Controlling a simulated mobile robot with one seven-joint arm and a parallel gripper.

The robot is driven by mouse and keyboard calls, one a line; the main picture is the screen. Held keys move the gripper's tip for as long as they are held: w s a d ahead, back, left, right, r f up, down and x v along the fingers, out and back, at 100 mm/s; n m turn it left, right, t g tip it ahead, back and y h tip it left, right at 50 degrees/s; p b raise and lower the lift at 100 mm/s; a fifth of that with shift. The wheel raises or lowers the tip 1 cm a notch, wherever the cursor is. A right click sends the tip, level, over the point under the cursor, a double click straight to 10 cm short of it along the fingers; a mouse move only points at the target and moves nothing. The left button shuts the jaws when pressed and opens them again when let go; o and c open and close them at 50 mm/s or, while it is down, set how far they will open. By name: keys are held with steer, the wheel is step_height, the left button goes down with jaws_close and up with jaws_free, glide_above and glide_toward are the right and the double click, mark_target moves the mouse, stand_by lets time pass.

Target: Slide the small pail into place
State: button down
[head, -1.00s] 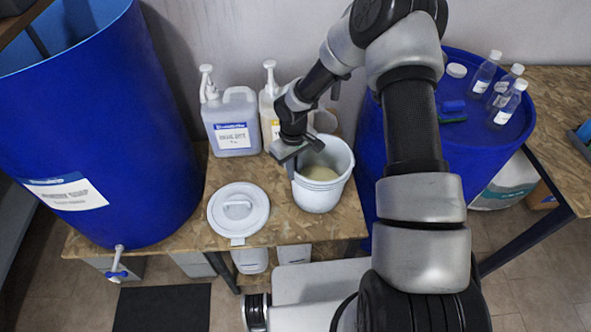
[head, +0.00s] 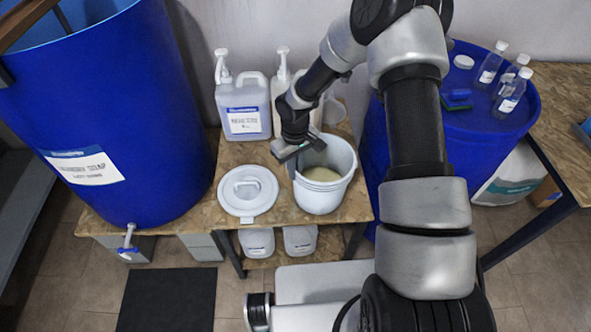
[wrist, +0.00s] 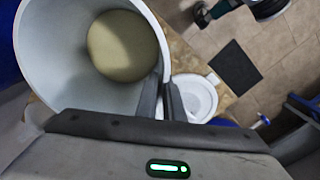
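The small pail (head: 318,197) is white, open and upright on the wooden table, near its front edge, with pale contents inside. My gripper (head: 293,166) reaches down at the pail's left rim. In the wrist view the fingers (wrist: 163,97) are close together astride the pail's wall (wrist: 62,82), one inside and one outside, and look shut on it. The round white lid (head: 248,192) lies flat on the table left of the pail, apart from it.
Pump jugs (head: 243,108) stand behind the pail and lid. A big blue drum (head: 100,120) stands at left; another (head: 480,140) at right carries bottles and a sponge. Below the table's front edge are containers (head: 300,240) and a dark mat (head: 167,298) on the floor.

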steer(key=c, duration=1.8)
jaws_free()
step_height(320, 180, up, 17)
steer(key=shift+r+p, duration=0.2)
steer(key=shift+p, duration=0.2)
steer(key=s+d+r+m+t+p, duration=0.1)
steer(key=s+d+r, duration=0.2)
steer(key=s+r, duration=0.35)
steer(key=s+d+r+m+t+h+p, duration=0.1)
steer(key=s+d+r+m, duration=0.15)
steer(key=r, duration=0.65)
steer(key=s+d+r+m+t+p, duration=0.1)
steer(key=s+d+r+t, duration=0.1)
steer(key=s+d+r, duration=0.45)
steer(key=s+r, duration=0.1)
steer(key=s, duration=0.1)
steer(key=s+a+r+m+t, duration=0.1)
steer(key=s+r, duration=0.1)
steer(key=s, duration=0.1)
steer(key=s+a+r+m+y+p, duration=0.1)
steer(key=s, duration=0.2)
steer(key=shift+r+t, duration=0.3)
steer(key=shift+r, duration=0.05)
